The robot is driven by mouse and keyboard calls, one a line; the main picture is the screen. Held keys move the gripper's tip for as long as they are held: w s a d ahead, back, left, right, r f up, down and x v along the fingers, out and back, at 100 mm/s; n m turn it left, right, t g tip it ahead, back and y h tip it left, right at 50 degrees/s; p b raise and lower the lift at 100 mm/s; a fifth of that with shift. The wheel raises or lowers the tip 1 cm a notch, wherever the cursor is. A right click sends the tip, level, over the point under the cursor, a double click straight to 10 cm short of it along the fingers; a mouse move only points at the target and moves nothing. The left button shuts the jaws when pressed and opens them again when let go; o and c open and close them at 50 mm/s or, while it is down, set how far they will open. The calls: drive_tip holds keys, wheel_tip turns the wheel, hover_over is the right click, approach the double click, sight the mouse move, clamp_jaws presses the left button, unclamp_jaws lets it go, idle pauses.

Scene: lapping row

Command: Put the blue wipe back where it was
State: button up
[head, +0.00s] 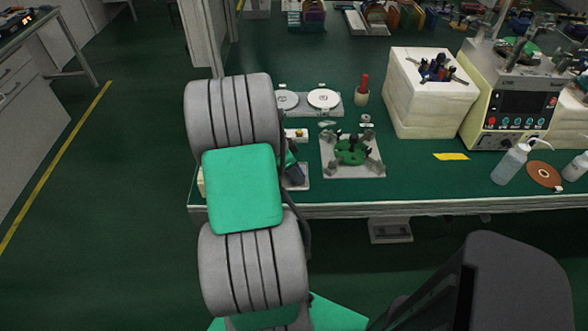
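I cannot make out a blue wipe anywhere in the head view. My own arm, with grey ribbed joints and a green cover, stands upright left of the middle and hides part of the green bench top (412,172) and its front left corner. My gripper does not show clearly; no fingertips can be seen. A dark object (295,174) shows just right of my arm on a light plate, partly hidden, and I cannot tell what it is.
A grey fixture with a green disc (351,152) stands near the bench's front edge. Behind it are two white discs (324,98) and a red-topped holder (362,90). A white block (418,105), a machine (513,105), a wash bottle (508,165) and a copper disc (544,174) stand to the right.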

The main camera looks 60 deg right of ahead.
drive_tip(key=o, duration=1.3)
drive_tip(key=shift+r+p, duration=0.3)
drive_tip(key=shift+p, duration=0.1)
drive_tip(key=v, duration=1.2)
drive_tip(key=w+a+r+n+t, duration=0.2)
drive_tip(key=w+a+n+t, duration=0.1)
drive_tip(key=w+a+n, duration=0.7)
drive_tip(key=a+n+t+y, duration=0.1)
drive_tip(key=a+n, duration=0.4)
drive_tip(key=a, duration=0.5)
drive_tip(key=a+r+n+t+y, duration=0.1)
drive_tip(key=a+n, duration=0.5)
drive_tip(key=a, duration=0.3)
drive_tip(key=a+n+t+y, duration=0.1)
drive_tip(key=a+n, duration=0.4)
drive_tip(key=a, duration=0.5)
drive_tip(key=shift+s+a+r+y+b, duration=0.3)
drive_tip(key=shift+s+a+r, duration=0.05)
